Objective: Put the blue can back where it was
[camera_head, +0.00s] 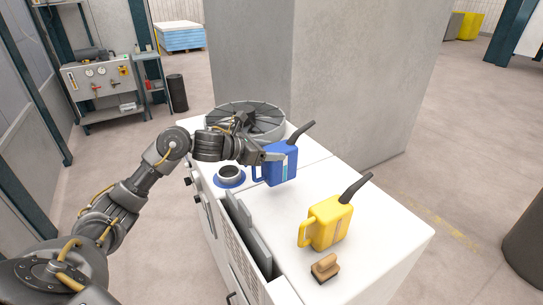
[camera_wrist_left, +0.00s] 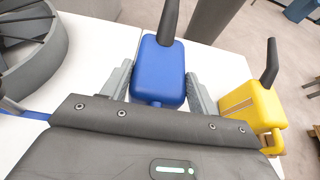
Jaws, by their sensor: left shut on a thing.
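The blue can (camera_head: 281,168), with a dark spout, is upright over the white cabinet top, beside the grey wheel-like part. My left gripper (camera_head: 267,157) is shut on it near its upper body. In the left wrist view the blue can (camera_wrist_left: 158,72) is between the two grey fingers of my left gripper (camera_wrist_left: 160,85), its spout pointing away. I cannot tell whether its base touches the top. A blue round base (camera_head: 229,182) with a dark-rimmed ring on it lies just left of the can. My right gripper is not in view.
A yellow can (camera_head: 328,223) and a wooden-handled brush (camera_head: 325,267) stand on the near right of the cabinet top (camera_head: 385,235). The grey spoked wheel part (camera_head: 245,120) is at the back. A concrete pillar (camera_head: 350,80) rises behind. Clear white surface lies between the cans.

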